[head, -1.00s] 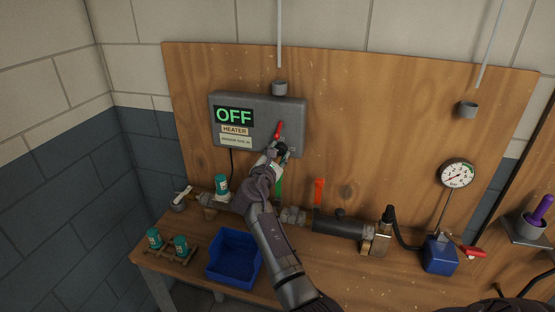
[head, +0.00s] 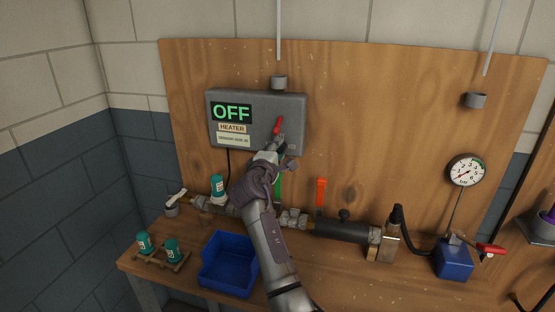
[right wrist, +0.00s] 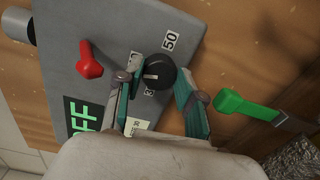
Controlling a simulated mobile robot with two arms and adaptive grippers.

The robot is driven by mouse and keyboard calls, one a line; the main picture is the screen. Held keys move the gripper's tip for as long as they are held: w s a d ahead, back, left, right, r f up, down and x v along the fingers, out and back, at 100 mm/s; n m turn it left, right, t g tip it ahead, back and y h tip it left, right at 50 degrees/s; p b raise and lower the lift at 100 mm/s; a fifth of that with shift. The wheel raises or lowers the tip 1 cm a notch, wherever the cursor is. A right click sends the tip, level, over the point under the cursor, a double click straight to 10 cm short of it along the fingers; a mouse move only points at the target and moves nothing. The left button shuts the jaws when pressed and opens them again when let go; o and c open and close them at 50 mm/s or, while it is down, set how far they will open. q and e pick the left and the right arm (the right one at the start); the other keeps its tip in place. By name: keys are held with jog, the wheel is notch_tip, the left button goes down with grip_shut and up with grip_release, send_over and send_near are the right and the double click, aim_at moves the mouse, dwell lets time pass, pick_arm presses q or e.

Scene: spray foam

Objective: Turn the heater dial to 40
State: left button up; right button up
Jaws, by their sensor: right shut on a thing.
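The grey heater box (head: 222,137) hangs on the wooden board, and its green display (head: 232,112) reads OFF. The black dial (right wrist: 158,72) shows in the right wrist view, with a 50 label (right wrist: 170,41) beside it and another label partly hidden; I cannot tell its exact setting. My right gripper (right wrist: 153,92) has its teal fingers on both sides of the dial, shut on it. In the head view my right gripper (head: 278,142) covers the dial at the box's lower right. A red lever (head: 278,124) is just above it. My left gripper is not in view.
A green valve handle (right wrist: 245,105) sits close to the right finger in the wrist view. A pressure gauge (head: 466,171) is at right.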

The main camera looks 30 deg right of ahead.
jog(key=shift+f+m+b, duration=0.15)
jog(key=shift+m+b, duration=0.65)
jog(key=shift+m, duration=0.3)
jog(key=o, duration=1.1)
jog(key=shift+o, duration=0.2)
jog(key=v, duration=1.2)
jog(key=shift+s, duration=0.1)
